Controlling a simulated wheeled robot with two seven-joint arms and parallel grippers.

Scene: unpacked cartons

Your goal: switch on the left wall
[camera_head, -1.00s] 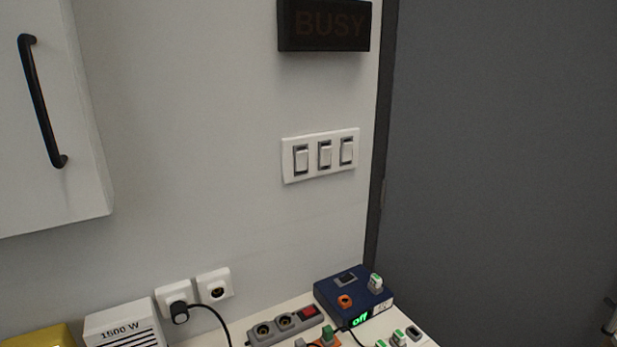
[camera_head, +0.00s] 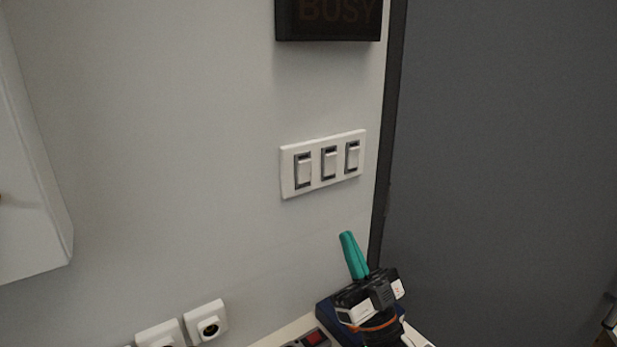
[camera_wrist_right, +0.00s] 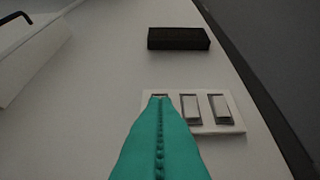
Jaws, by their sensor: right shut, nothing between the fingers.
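A white wall plate (camera_head: 287,180) with three rocker switches is on the wall in the head view. The left switch (camera_head: 304,171), the middle switch (camera_head: 329,163) and the right switch (camera_head: 352,157) sit side by side. My right gripper (camera_head: 347,236) has teal fingers, shut and empty, pointing up below the plate and apart from it in the head view. In the right wrist view the shut fingertips (camera_wrist_right: 158,99) overlap the left switch and mostly hide it; I cannot tell whether they touch. The middle and right switches show clear there. My left gripper is not in view.
A dark, unlit BUSY sign (camera_head: 330,20) hangs above the plate. A grey panel (camera_head: 500,170) is at the right. A white cabinet (camera_head: 30,200) is at the left. Wall sockets (camera_head: 206,322) and a blue box (camera_head: 325,308) are low down. The wall around the plate is clear.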

